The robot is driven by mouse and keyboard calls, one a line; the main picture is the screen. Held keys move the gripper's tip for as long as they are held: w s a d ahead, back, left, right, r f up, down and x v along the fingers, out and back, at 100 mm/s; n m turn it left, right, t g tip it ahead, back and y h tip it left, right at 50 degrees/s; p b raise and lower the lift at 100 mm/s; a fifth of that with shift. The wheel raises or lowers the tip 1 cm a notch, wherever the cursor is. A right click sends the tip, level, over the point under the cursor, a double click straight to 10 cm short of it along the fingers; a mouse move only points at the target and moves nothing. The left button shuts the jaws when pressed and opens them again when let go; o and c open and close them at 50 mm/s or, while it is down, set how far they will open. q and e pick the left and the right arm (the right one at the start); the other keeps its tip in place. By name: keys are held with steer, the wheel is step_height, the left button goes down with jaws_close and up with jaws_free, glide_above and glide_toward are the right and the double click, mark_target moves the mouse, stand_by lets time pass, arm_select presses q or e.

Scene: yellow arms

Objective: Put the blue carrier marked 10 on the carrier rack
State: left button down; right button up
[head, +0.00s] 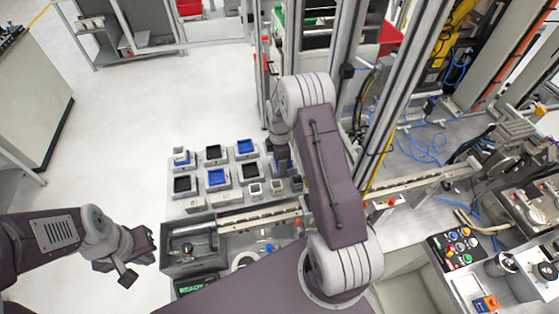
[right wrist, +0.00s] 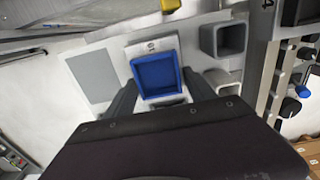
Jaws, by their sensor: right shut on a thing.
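In the right wrist view a square blue carrier (right wrist: 157,75) with a raised rim sits between the two dark fingers of my right gripper (right wrist: 160,92), which is shut on it. In the head view my right gripper (head: 282,158) is at the right end of the light grey carrier rack (head: 203,203), partly hidden by my arm. Other blue carriers (head: 216,177) and (head: 246,147) stand on the rack. My left gripper (head: 138,258) is open and empty, left of the rack.
Black carriers (head: 213,153) and small grey square cups (head: 276,186) also stand on the rack. A rail (head: 260,218) runs along its front. A metal upright (head: 297,40) rises behind my right arm. The floor left of the rack is clear.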

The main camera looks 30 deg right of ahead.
steer(key=shift+s, duration=0.15)
steer(key=shift+f+b, duration=0.4)
steer(key=shift+f, duration=0.05)
stand_by(0.3)
steer(key=o, duration=1.8)
step_height(320, 180, up, 7)
steer(key=p, duration=0.5)
steer(key=shift+p, duration=0.3)
